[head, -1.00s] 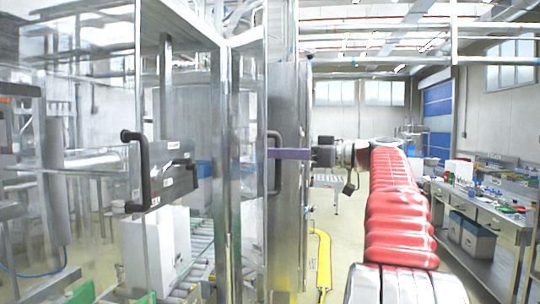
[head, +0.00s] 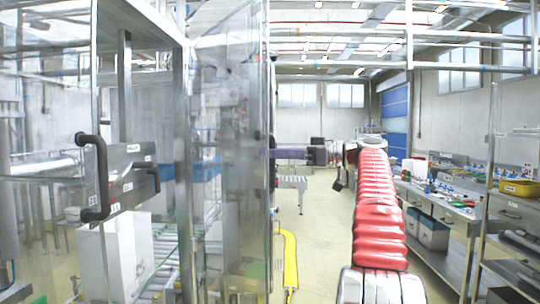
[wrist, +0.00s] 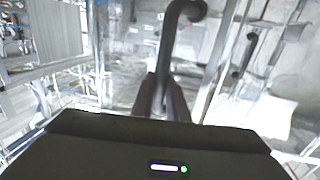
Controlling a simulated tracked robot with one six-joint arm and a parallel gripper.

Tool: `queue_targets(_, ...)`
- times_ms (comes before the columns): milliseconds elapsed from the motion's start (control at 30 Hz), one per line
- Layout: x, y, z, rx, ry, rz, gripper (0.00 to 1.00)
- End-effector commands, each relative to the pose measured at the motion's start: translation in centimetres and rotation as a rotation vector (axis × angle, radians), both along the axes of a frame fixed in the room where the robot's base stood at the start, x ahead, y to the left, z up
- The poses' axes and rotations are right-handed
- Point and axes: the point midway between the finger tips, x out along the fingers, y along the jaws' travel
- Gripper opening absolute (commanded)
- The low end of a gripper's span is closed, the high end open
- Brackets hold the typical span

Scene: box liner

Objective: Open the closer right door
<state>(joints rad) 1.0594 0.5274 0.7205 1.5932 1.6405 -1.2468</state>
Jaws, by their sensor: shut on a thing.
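The closer right door (head: 232,110) is a clear panel in a metal frame, seen at a steep angle and standing out from the machine's frame, partly open. Its dark handle (wrist: 183,35) runs up between my fingers in the wrist view. In the head view only a thin part of that handle shows at the door's edge. My gripper (head: 280,153), with purple fingers, is shut on the handle. In the wrist view my gripper (wrist: 165,98) points along the handle's lower end, and its body hides what is below.
Another door with a black handle (head: 92,178) is at the left. A white box (head: 115,255) stands on rollers inside the machine. A yellow guard (head: 289,258) is near the floor. A workbench (head: 440,200) runs along the right, with free floor between.

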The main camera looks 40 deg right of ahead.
Motion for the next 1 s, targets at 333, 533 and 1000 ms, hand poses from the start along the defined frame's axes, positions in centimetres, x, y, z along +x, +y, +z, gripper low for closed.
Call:
queue_targets(333,0.2,0.1,0.0,0.001,-0.002,-0.001,0.17)
queue_targets(533,0.1,0.1,0.0,0.001,-0.002,0.000,0.31)
queue_targets(1000,-0.8,-0.6,0.0,0.001,-0.001,-0.001,0.33)
